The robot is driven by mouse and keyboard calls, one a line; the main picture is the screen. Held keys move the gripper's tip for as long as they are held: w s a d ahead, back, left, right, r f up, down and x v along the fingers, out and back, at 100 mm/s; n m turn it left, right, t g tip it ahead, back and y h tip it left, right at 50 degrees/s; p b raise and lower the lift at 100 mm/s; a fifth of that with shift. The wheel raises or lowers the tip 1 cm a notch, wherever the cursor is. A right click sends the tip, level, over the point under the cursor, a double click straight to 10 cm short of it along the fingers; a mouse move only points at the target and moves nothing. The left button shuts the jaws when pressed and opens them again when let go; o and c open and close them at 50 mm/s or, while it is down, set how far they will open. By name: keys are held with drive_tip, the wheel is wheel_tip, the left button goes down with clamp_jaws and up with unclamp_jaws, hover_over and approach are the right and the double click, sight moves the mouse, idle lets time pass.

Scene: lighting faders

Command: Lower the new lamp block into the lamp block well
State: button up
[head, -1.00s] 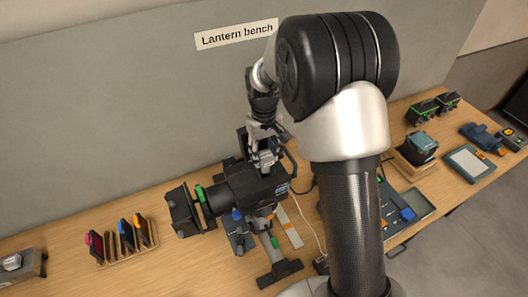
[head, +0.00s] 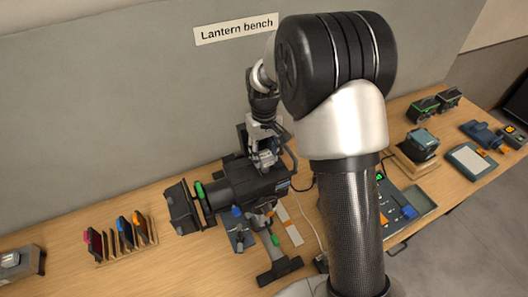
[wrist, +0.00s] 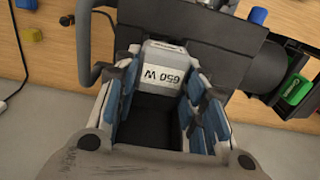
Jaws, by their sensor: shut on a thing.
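The new lamp block (wrist: 164,66) has a pale grey top and a white label reading "650 W", upside down in the wrist view. My gripper (wrist: 160,98) is shut on it, with blue-padded fingers on both sides. In the head view my gripper (head: 265,160) is right over the black lantern body (head: 238,182), whose dark housing also shows in the wrist view (wrist: 225,42). The lamp block well is hidden under my gripper and the block. I cannot tell how deep the block sits.
A rack of coloured filters (head: 127,241) stands to the left. A curved dark bracket (wrist: 85,48) is close beside my fingers. A block on a wooden stand (head: 419,146) is at right.

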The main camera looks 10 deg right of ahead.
drive_tip(key=shift+f+b, duration=0.35)
drive_tip(key=shift+f, duration=0.25)
drive_tip(key=shift+f, duration=0.35)
idle(0.4)
drive_tip(key=o, duration=1)
drive_tip(key=shift+o, duration=0.5)
drive_tip(key=o, duration=0.6)
drive_tip(key=shift+c, duration=0.2)
